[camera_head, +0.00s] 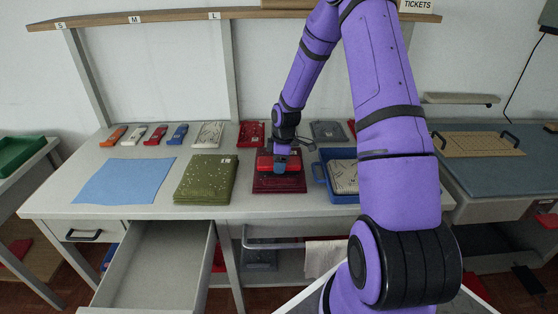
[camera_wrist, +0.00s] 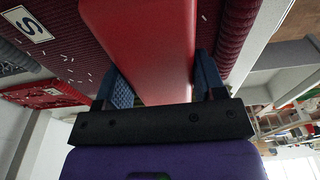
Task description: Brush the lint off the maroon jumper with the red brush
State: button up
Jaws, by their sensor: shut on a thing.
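The maroon jumper (camera_head: 280,184) lies folded on the table, right of its middle. In the wrist view, its ribbed knit (camera_wrist: 62,50) carries several small white lint specks and a white label marked S. My gripper (camera_head: 282,164) is above the jumper, shut on the red brush (camera_head: 265,160). In the wrist view the brush (camera_wrist: 145,45) lies between the two blue fingers of my gripper (camera_wrist: 163,84). The brush's underside is hidden, and I cannot tell whether it touches the knit. My gripper and the brush cover part of the jumper.
A speckled green jumper (camera_head: 205,180) and a blue cloth (camera_head: 125,181) lie to the left. A blue tray (camera_head: 320,172) holding a grey garment (camera_head: 344,177) stands close on the right. Several small items line the back. A drawer (camera_head: 155,268) is open at the front left.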

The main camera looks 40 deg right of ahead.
jog(key=shift+s+a+f, duration=0.1)
jog(key=shift+s+a, duration=0.55)
jog(key=shift+s, duration=0.3)
jog(key=shift+s+a+r, duration=0.1)
jog(key=shift+s+a, duration=0.4)
jog(key=shift+s, duration=0.2)
jog(key=shift+s+a+r, duration=0.1)
jog(key=shift+s+a, duration=0.35)
jog(key=shift+s, duration=0.2)
jog(key=shift+w+d+f, duration=0.1)
jog(key=shift+w+d, duration=0.5)
jog(key=shift+w, duration=0.2)
jog(key=shift+w+d+f, duration=0.1)
jog(key=shift+w+d, duration=0.45)
jog(key=shift+w, duration=0.25)
jog(key=shift+w+d, duration=1.25)
jog(key=shift+w, duration=0.55)
jog(key=shift+w+d, duration=1.3)
jog(key=shift+w, duration=0.5)
jog(key=shift+w+d, duration=1.25)
jog(key=shift+w, duration=0.55)
jog(key=shift+r, duration=0.2)
notch_tip(320, 180, up, 6)
jog(key=shift+f, duration=0.1)
